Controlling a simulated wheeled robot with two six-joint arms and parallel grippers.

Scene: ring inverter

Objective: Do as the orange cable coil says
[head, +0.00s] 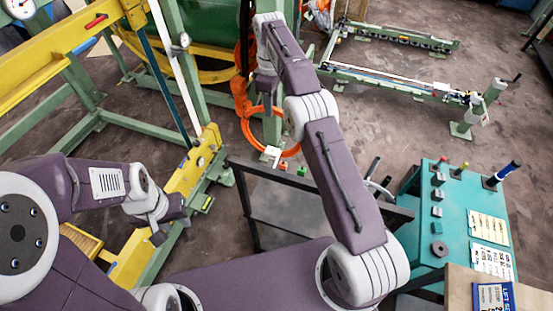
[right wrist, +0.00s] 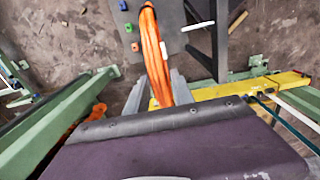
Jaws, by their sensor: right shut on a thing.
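The orange cable coil (head: 246,112) hangs beside a green post in the head view, with its lower loop over the dark table edge. A small white piece (head: 272,153) shows at the loop's lower end; no writing on it is readable. In the right wrist view, the orange strands (right wrist: 153,50) run between the two grey fingers of my right gripper (right wrist: 158,92), which is shut on them. My left gripper (head: 162,228) hangs at the lower left of the head view, apart from the coil, near the yellow beam; its finger opening is unclear.
A dark table (head: 285,205) with small coloured blocks stands in the middle. A teal control desk (head: 425,215) with knobs and labels is at the right. A green and yellow frame (head: 65,65) fills the left. Floor is open beyond the table.

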